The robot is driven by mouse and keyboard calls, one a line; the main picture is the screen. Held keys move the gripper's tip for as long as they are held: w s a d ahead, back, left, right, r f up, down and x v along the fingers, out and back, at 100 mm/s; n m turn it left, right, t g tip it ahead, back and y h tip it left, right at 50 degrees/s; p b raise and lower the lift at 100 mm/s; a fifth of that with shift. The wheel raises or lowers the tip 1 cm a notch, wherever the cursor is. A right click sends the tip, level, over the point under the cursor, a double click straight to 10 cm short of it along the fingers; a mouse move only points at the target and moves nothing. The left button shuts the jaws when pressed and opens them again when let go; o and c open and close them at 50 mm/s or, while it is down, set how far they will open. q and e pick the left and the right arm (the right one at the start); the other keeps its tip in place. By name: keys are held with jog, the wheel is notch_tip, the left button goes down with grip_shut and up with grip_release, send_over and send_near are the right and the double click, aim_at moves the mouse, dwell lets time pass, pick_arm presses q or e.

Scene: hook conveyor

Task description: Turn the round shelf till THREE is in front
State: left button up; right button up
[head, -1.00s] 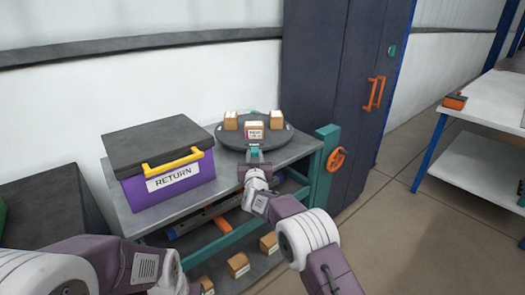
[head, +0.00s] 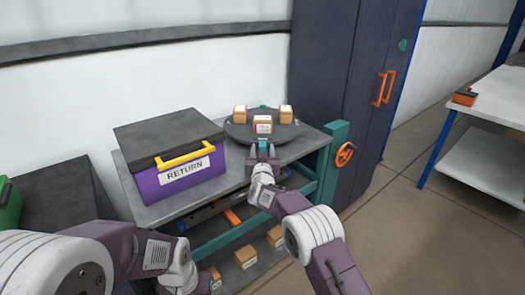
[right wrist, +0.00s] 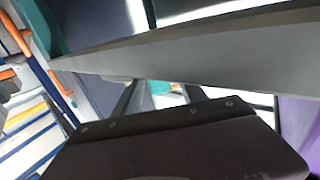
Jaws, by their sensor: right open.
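The round shelf (head: 237,132) is a dark grey disc on the right part of the grey table. Three small brown boxes stand on it: a front one (head: 262,124) with a white and red label, a back left one (head: 239,114) and a back right one (head: 286,114). Their label words are too small to read. My right gripper (head: 263,150) is open at the shelf's front edge, its fingers either side of a small teal piece (head: 262,145). In the right wrist view the spread fingers (right wrist: 158,93) also show teal between them; contact cannot be told.
A purple RETURN box (head: 150,188) with grey lid and yellow handle stands left of the shelf. A teal post with an orange handwheel (head: 345,154) is at the table's right end. A dark cabinet (head: 335,75) stands behind. Brown boxes (head: 245,257) lie below.

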jog(key=s, duration=0.9)
jog(key=shift+d+b, duration=0.15)
jog(key=shift+b, duration=0.15)
